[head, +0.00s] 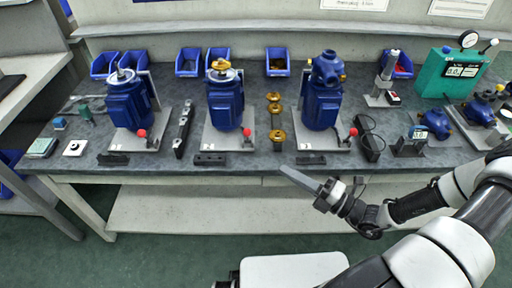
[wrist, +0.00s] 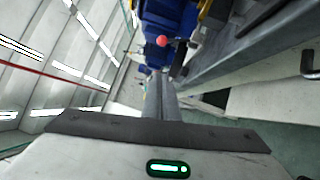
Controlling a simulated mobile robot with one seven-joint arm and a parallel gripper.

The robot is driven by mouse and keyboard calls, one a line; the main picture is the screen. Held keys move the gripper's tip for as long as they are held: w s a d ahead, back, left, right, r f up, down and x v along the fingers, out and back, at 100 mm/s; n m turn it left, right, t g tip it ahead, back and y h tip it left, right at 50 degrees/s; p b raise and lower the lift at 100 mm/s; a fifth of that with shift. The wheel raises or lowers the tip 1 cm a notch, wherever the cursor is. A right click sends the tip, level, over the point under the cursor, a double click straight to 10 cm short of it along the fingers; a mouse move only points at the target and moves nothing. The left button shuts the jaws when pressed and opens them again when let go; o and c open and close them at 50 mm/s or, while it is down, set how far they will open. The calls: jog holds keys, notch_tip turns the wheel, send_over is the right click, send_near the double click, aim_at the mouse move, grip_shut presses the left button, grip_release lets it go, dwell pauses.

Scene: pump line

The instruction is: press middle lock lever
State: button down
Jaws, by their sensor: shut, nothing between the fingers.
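The middle lock lever has a red ball knob (head: 247,132) and stands at the right front of the middle pump's grey base plate (head: 221,140). The blue middle pump (head: 225,104) has a brass piece on top. My gripper (head: 284,170) is shut and empty, in front of the bench edge, to the right of and nearer than the middle lever. Its fingers point up and left in the head view. In the wrist view, my shut fingers (wrist: 160,95) point toward a red knob (wrist: 162,41) beside a blue body, apart from it; which lever this is, I cannot tell for sure.
Similar levers with red knobs stand at the left pump (head: 142,133) and right pump (head: 353,132). Brass parts (head: 277,135) stand in a row right of the middle plate. A dark block (head: 211,159) lies before it. Open floor lies in front of the bench.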

jog(key=shift+w+a, duration=0.1)
jog(key=x, duration=0.4)
jog(key=w+d+b+x, duration=0.1)
jog(key=x, duration=0.3)
jog(key=w+b+x, duration=0.1)
jog(key=x, duration=0.3)
jog(key=shift+d+r, duration=0.1)
jog(key=shift+r, duration=0.1)
jog(key=shift+w+r, duration=0.15)
jog(key=shift+w, duration=0.1)
jog(key=w+r+m+g+h+p, duration=0.2)
jog(key=w+m+p, duration=0.3)
jog(key=p, duration=1)
jog(key=shift+w+r+m+g+h, duration=0.3)
jog(key=shift+w+r+m+h, duration=0.25)
jog(key=shift+w, duration=0.75)
jog(key=shift+w+d+r, duration=0.15)
